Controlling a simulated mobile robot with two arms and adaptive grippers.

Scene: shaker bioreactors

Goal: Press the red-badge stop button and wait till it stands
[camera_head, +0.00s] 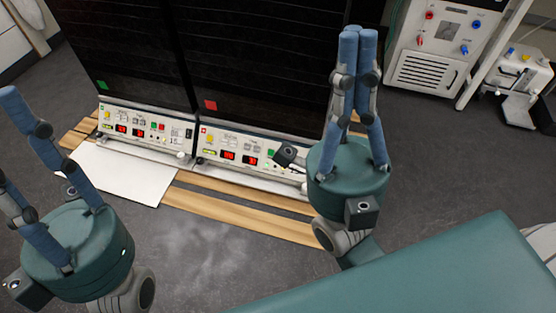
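The red-badge shaker is the right of two dark cabinets; its red badge (210,105) sits low on the dark front. Its white control panel (214,150) below has lit red displays and a green button (271,153). No red stop button shows there; a dark block on my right wrist covers the panel just right of the green button. My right gripper (356,38) stands in front of this cabinet's right end, its blue fingers closed together and pointing up in the picture, with nothing visible in them. My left gripper (6,135) is at the left edge, fingers spread and empty.
The green-badge shaker (135,55) stands directly left, with a similar panel (112,126). A white sheet (122,175) lies before it on wooden boards (235,213). White lab devices (430,68) stand at the back right. The grey floor (205,255) in front is clear.

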